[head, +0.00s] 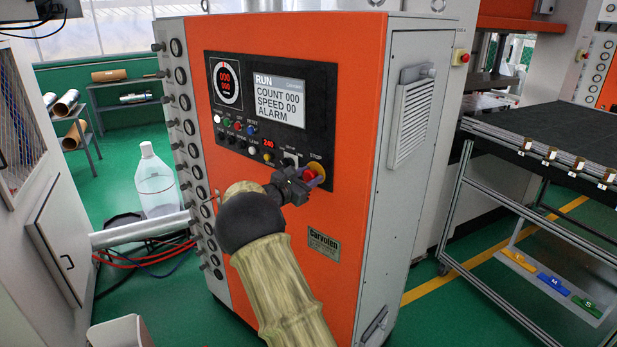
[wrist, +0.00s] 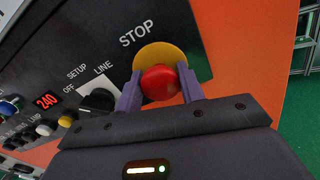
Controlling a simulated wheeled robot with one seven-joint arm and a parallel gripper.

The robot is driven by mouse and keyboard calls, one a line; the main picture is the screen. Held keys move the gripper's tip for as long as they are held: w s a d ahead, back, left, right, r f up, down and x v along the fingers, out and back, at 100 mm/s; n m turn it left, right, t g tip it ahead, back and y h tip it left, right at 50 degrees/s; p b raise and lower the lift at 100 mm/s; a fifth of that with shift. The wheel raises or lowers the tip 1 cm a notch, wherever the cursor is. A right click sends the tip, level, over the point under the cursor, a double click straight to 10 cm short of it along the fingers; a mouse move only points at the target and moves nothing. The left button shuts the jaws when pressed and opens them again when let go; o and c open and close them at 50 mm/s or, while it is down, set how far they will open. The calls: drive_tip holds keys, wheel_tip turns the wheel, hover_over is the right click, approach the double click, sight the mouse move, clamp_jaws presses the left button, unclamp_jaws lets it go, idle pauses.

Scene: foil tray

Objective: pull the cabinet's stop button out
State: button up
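The stop button is a red mushroom head on a yellow round plate, under the word STOP at the lower right of the black panel. It shows in the wrist view (wrist: 160,84) and, partly covered by my gripper, in the head view (head: 311,174). My gripper (wrist: 158,90) has its two purple fingers on either side of the red head, one left and one right. The fingers are spread to about the head's width. Whether they touch it I cannot tell. In the head view my gripper (head: 314,178) is right at the button.
The orange cabinet (head: 290,40) carries a black panel with a screen (head: 276,97) and several small buttons. A black LINE selector knob (wrist: 98,101) sits close left of my gripper. A dark-topped cart (head: 560,130) stands right; a clear bottle (head: 155,180) stands left.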

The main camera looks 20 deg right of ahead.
clamp_jaws()
drive_tip(key=shift+a+f+b, duration=0.1)
drive_tip(key=shift+a+b, duration=0.15)
drive_tip(key=shift+b, duration=0.15)
drive_tip(key=shift+s+a+b, duration=0.25)
drive_tip(key=shift+a+b, duration=0.2)
drive_tip(key=shift+d, duration=0.1)
drive_tip(key=o, duration=0.9)
unclamp_jaws()
drive_tip(key=shift+c, duration=0.2)
drive_tip(key=shift+s+a, duration=0.1)
drive_tip(key=shift+a, duration=0.1)
